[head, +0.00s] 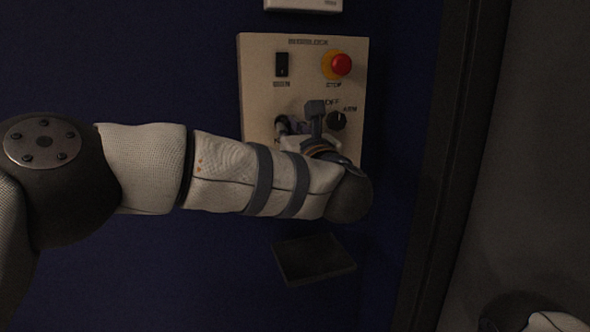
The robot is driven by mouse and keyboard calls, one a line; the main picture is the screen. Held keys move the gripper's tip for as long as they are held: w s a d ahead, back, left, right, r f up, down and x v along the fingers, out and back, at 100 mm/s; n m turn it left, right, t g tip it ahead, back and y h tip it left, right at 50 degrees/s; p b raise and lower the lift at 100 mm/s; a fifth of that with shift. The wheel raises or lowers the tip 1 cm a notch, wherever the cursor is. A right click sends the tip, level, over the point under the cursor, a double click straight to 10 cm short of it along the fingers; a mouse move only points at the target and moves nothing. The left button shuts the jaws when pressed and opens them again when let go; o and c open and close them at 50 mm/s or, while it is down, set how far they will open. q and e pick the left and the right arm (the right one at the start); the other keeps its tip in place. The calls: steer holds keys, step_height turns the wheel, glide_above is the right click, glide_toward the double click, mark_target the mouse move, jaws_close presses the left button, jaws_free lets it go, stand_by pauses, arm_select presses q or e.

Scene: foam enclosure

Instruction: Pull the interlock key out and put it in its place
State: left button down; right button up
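The cream interlock panel (262,102) is on the dark blue wall. A small dark fitting with a pale edge (282,125) shows at its lower left, over a partly covered label; I cannot tell whether it is the key, its lock or a fingertip. My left gripper (305,114) is in front of the panel's lower half, just right of this fitting. One dark grey finger stands up clearly; my wrist hides much of the rest, so its opening and any hold are unclear. My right gripper is out of view; only a bit of that arm shows at lower right.
The panel also has a black rocker switch (282,64), a red stop button (341,65) on a yellow collar and a black selector knob (337,120). A dark shallow tray or ledge (313,258) is below. A dark upright frame (445,170) stands to the right.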

arm_select(q)
steer(key=p+v, duration=0.2)
steer(key=v, duration=0.4)
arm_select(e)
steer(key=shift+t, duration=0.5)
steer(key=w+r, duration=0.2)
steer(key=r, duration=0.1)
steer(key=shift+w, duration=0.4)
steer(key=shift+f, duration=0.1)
